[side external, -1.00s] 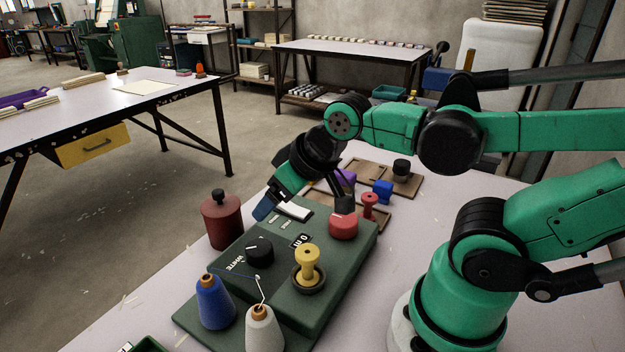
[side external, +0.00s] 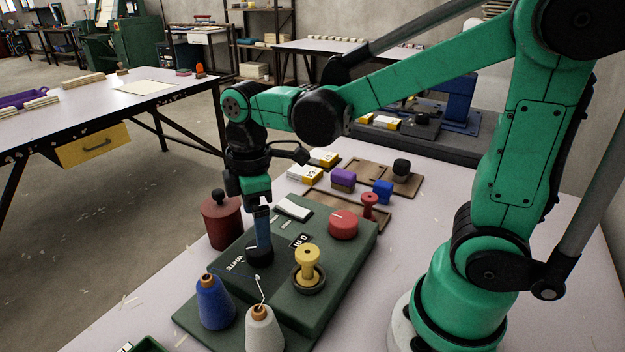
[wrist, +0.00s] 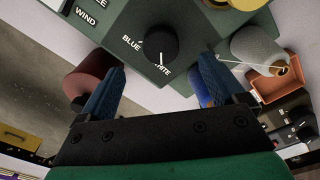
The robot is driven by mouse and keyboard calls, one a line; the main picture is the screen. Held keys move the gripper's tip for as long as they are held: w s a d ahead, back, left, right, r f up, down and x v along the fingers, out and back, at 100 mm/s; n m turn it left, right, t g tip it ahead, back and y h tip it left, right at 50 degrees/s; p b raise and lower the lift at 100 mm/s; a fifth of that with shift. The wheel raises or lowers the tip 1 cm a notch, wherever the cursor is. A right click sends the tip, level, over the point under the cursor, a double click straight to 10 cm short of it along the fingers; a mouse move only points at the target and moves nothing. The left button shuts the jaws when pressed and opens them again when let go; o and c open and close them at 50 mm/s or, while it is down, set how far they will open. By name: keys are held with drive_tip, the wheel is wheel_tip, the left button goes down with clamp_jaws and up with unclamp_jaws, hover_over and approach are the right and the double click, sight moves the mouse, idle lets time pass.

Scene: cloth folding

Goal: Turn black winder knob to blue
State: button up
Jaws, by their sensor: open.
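The black winder knob (wrist: 147,42) sits on the green winder panel (wrist: 190,25), its white pointer line aimed toward the WHITE label. The BLUE label (wrist: 131,41) is on the knob's left side in the wrist view. My gripper (wrist: 158,75) is open, with one blue finger on either side below the knob in that view. In the side view my gripper (side external: 262,240) points down over the knob (side external: 252,254), partly hiding it. I cannot tell whether the fingers touch it. The blue cone (side external: 214,303) and the white-grey cone (side external: 264,331) stand near the panel's front edge.
A dark red canister (side external: 222,222) stands left of the panel. A yellow spool (side external: 308,262) and a red button (side external: 343,224) are on the panel's right side. Purple and blue blocks and a red spool lie behind. The table right of the panel is clear.

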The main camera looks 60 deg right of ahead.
sight(259, 252)
drive_tip(key=shift+f, duration=2.95)
drive_tip(key=c, duration=1.3)
